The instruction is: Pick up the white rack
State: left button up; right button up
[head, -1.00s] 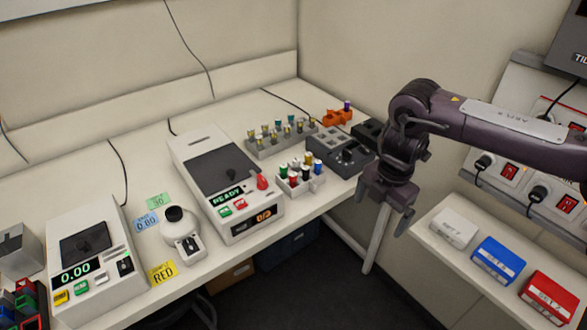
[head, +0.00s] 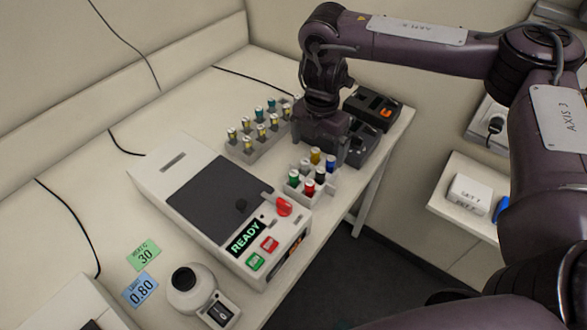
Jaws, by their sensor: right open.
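The white rack (head: 296,194) stands on the bench to the right of the large white device. It holds several vials with green, red, blue, yellow, white and black caps. My right gripper (head: 320,143) is open and hangs just behind and above the rack, near its far side. Its jaws seem empty, and I see no contact with the rack. The gripper's fingers are partly hidden from this angle. My left gripper is not in view.
A grey rack with several vials (head: 247,146) stands left of my right gripper. The READY device (head: 225,190) is close on the left. Dark units (head: 372,106) stand behind the gripper. The bench's front edge is close to the white rack.

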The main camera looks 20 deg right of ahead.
aim_at(321, 158)
jog(key=f, duration=0.2)
jog(key=s+f+p, duration=0.1)
jog(key=shift+d+f, duration=0.25)
jog(key=shift+f, duration=0.05)
jog(key=f, duration=0.1)
jog(key=f+p, duration=0.1)
jog(key=f, duration=0.1)
jog(key=shift+w+a+f, duration=0.1)
jog(key=shift+w+f, duration=0.1)
jog(key=shift+f, duration=0.1)
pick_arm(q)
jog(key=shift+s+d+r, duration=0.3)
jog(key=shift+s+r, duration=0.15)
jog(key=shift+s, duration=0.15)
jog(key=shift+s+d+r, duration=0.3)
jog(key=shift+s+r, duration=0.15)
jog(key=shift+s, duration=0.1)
pick_arm(e)
jog(key=c, duration=1.1)
jog(key=shift+c, duration=0.2)
